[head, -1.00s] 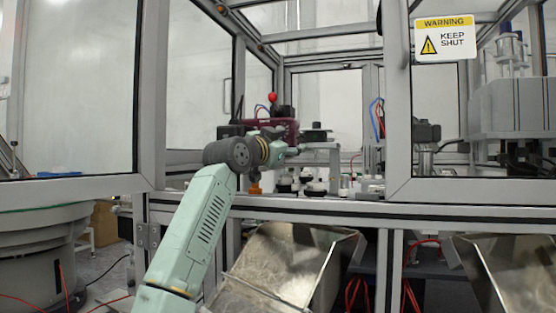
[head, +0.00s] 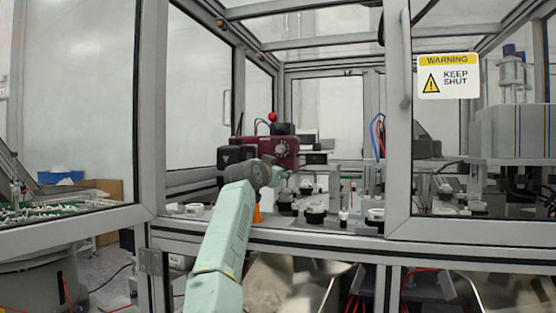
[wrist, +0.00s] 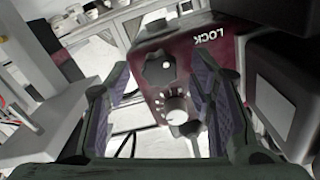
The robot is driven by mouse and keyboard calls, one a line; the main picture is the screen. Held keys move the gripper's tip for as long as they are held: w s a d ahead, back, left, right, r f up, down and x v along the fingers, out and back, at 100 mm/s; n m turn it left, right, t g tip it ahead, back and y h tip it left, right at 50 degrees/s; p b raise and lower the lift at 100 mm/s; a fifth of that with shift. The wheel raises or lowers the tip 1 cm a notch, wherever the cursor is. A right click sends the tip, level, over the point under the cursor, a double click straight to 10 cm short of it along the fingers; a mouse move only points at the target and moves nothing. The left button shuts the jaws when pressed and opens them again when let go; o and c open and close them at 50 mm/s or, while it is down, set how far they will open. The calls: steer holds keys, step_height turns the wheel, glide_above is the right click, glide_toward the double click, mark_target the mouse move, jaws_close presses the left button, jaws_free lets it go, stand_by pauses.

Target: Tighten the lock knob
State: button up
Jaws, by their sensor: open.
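A maroon box (head: 291,146) stands inside the cell, behind my arm. In the wrist view its maroon face (wrist: 222,60) bears the word LOCK, seen upside down. A dark lobed knob (wrist: 157,72) with a white dot sits on this face near the word. A pale round dial (wrist: 176,112) with white marks around it sits nearer the bottom of the picture. My gripper (wrist: 161,72) is open and empty, its two fingers apart on either side of the dark knob in the picture. I cannot tell whether they touch it. In the head view my gripper (head: 279,178) is small and partly hidden.
A dark block (wrist: 286,85) stands close to the right finger in the wrist view. Several black-and-white parts (head: 315,212) stand on the cell's deck. An orange piece (head: 257,215) is beside my arm. The frame post (head: 398,110) bounds the opening on the right.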

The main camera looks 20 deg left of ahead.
steer(key=shift+w, duration=0.5)
steer(key=c, duration=1.2)
steer(key=shift+o, duration=0.2)
steer(key=shift+m, duration=0.4)
steer(key=shift+m+p, duration=1.4)
steer(key=shift+m, duration=10.9)
